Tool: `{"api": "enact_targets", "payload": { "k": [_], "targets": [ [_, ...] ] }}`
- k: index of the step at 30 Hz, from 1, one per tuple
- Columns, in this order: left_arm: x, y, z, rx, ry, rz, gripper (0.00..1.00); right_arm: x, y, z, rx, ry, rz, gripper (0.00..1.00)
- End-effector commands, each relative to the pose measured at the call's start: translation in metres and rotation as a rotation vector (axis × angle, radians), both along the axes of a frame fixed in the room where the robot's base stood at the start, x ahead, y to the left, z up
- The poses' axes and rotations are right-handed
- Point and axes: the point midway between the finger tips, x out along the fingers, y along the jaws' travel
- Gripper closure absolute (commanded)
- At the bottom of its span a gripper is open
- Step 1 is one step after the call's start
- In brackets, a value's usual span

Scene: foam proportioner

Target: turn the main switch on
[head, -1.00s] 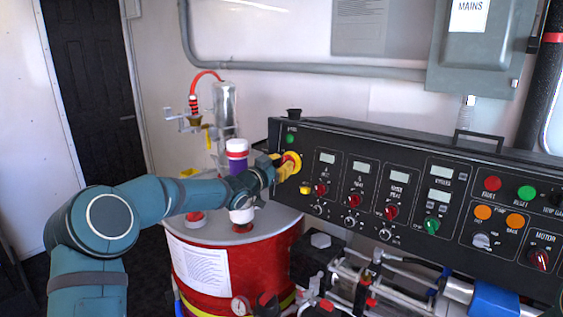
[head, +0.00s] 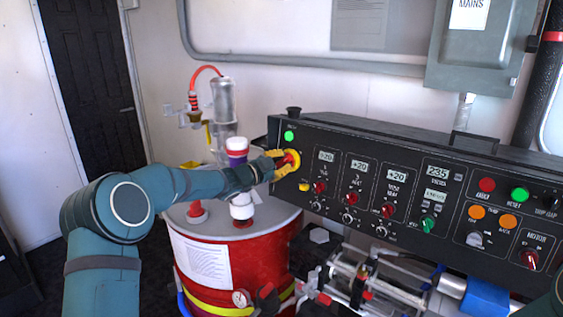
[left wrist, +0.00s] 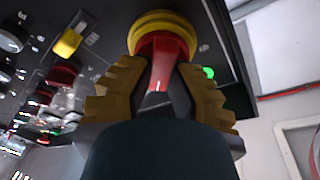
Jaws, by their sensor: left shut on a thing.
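The main switch (head: 293,159) is a red handle on a round yellow base at the left end of the black control panel (head: 330,142). My left gripper (head: 279,163) is shut on the red handle. In the left wrist view, the yellow fingers of the left gripper (left wrist: 162,82) flank the red handle of the main switch (left wrist: 164,50), in front of its yellow base. A green lamp (head: 289,136) above the switch glows, and the panel displays (head: 326,156) show lit digits. My right gripper is not in view.
A red drum (head: 237,262) stands below my left forearm, with a purple and white fitting (head: 237,152) on top. Pipes and valves (head: 375,285) lie under the panel. A grey mains box (head: 478,50) hangs on the wall at the right.

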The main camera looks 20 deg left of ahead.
Motion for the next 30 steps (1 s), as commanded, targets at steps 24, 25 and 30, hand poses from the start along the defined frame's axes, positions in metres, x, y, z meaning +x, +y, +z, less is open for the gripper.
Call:
{"api": "enact_targets", "payload": {
  "k": [24, 25, 30],
  "targets": [
    [0.0, 0.0, 0.001, 0.005, -0.004, -0.001, 0.5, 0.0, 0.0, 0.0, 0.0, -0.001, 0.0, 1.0],
    [-0.001, 0.001, 0.001, 0.005, -0.004, -0.001, 0.5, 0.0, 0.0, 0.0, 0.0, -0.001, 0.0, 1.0],
    [-0.015, 0.01, 0.002, 0.006, -0.002, 0.001, 0.5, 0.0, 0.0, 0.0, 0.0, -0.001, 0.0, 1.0]
  ]
}}
